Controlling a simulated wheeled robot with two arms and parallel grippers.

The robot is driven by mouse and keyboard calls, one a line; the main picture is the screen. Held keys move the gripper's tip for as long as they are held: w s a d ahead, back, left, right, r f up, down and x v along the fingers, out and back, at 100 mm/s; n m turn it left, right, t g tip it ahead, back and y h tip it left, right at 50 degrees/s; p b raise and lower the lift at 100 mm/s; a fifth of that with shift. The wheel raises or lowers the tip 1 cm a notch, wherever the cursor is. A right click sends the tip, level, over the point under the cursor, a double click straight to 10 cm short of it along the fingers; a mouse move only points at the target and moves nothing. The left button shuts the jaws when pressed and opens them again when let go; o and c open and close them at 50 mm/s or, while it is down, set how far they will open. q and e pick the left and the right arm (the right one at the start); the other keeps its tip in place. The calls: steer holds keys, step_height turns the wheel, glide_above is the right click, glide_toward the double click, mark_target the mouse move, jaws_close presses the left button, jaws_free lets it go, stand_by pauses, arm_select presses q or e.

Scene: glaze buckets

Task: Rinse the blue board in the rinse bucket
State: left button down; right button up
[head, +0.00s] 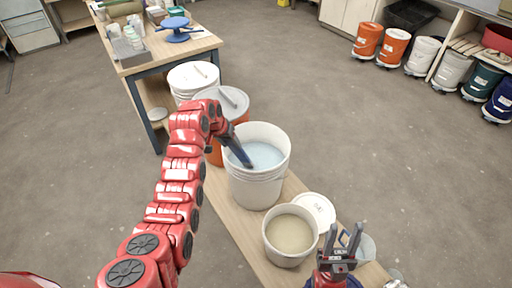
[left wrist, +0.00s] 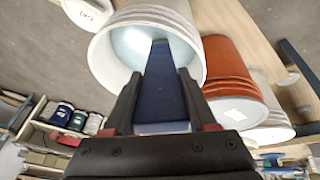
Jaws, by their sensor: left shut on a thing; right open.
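The blue board (head: 237,151) is narrow and dark blue. My left gripper (head: 227,134) is shut on it, and it slants down through the mouth of a white bucket (head: 257,186) holding pale blue liquid, which looks like the rinse bucket. In the left wrist view the board (left wrist: 162,97) runs from between the fingers of the gripper (left wrist: 159,76) into the bucket (left wrist: 103,50). I cannot tell how deep its tip is in the liquid. My right gripper (head: 340,241) is open, at the lower right beside the small bucket.
A smaller bucket of tan liquid (head: 290,233) and a white lid (head: 316,209) are nearer on the wooden bench (head: 222,196). A lidded orange bucket (head: 239,104) and a lidded white bucket (head: 193,79) stand behind. Several buckets line the far right; the floor between is clear.

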arm_select(q)
steer(key=d, duration=0.4)
steer(key=s+d, duration=0.1)
steer(key=d, duration=0.1)
steer(key=shift+r, duration=0.15)
